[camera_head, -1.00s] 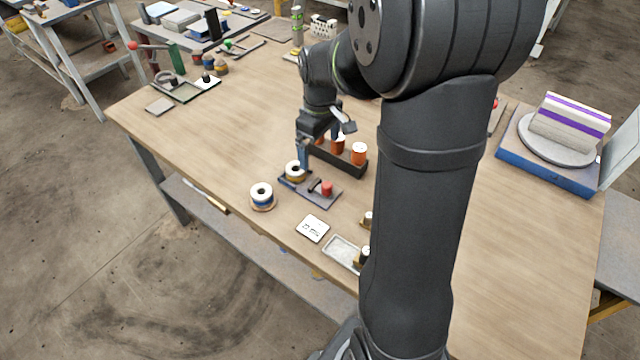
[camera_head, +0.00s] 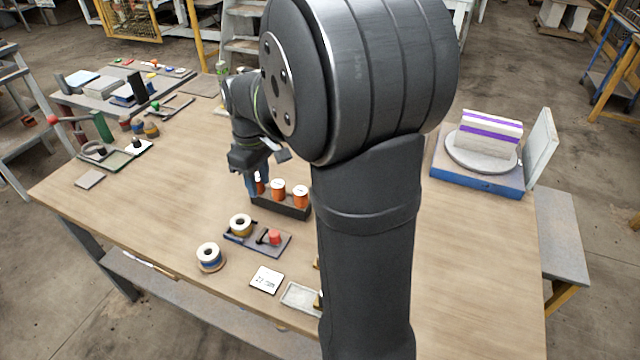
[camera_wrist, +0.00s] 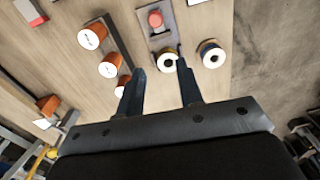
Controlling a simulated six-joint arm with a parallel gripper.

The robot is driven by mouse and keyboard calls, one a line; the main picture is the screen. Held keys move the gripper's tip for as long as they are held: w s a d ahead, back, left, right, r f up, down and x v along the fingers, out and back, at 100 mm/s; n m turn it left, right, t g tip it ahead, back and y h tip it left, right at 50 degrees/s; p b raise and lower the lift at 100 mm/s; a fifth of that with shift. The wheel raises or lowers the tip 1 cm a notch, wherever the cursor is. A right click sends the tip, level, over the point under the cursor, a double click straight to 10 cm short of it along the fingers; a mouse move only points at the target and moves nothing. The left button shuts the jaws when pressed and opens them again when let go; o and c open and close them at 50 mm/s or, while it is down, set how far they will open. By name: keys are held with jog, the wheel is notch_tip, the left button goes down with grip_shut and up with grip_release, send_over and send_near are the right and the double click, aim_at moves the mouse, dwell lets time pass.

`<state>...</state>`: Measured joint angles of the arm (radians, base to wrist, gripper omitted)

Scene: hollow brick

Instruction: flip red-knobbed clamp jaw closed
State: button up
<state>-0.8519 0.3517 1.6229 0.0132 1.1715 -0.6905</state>
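The clamp is a dark flat plate (camera_head: 258,243) on the table, with a red knob (camera_head: 275,237) at its right part and a dark jaw piece beside the knob. A white-topped spool (camera_head: 240,224) with a yellowish side sits at the plate's left end. In the wrist view the red knob (camera_wrist: 155,18) shows at the top, with the spool (camera_wrist: 167,63) below it. My gripper (camera_wrist: 160,75) is open and empty; its two dark fingers are apart. In the head view my gripper (camera_head: 255,185) is above the table, behind the plate and close to the rack of orange spools.
A dark rack (camera_head: 283,207) holds several orange spools just behind the plate. A blue-and-white spool (camera_head: 209,257), a white card (camera_head: 266,280) and a grey tray (camera_head: 300,297) lie in front. A blue-based turntable (camera_head: 478,178) stands right. The table's left middle is clear.

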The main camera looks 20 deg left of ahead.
jog(key=m, duration=0.1)
jog(key=d+f+m, duration=0.1)
jog(key=d+f+m+g, duration=0.1)
jog(key=shift+w+d, duration=0.15)
jog(key=shift+w, duration=0.1)
grip_shut()
jog(key=w+d+f+m+y, duration=0.1)
jog(key=d+m, duration=0.4)
jog(key=m, duration=0.5)
jog(key=d+f+m+y, duration=0.4)
jog(key=d+m+y, duration=0.1)
jog(key=m, duration=0.5)
jog(key=w+d+f+m+y, duration=0.1)
jog(key=d+m, duration=0.4)
jog(key=m, duration=0.5)
jog(key=shift+w+f+g+y, duration=0.3)
jog(key=shift+f+y, duration=0.6)
jog(key=shift+f, duration=0.25)
jog(key=shift+a, duration=0.1)
